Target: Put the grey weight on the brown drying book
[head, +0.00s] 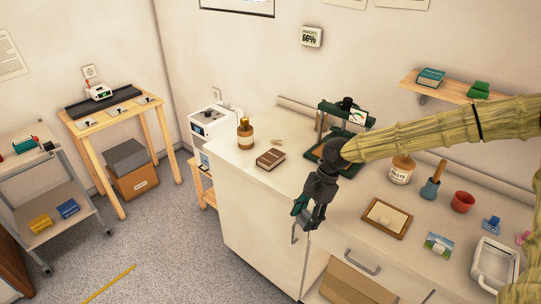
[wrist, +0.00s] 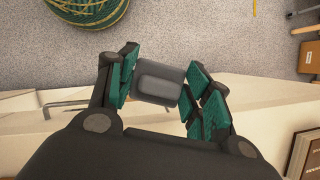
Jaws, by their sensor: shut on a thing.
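My gripper (head: 308,212) hangs just off the front edge of the counter, pointing down. In the wrist view its green-padded fingers (wrist: 163,80) are on either side of the grey weight (wrist: 158,84), a rounded block, and hold it above the floor. I cannot make the weight out clearly in the head view. The brown drying book (head: 270,158) lies flat on the left part of the counter, behind and left of my gripper. A brown book edge also shows at the right of the wrist view (wrist: 312,158).
The counter (head: 231,165) also bears a brown bottle (head: 245,134) beside the book, a green press (head: 345,115), a wooden frame (head: 386,218), a paste jar (head: 402,170) and a red pot (head: 462,202). An open drawer (head: 352,283) juts out below the counter.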

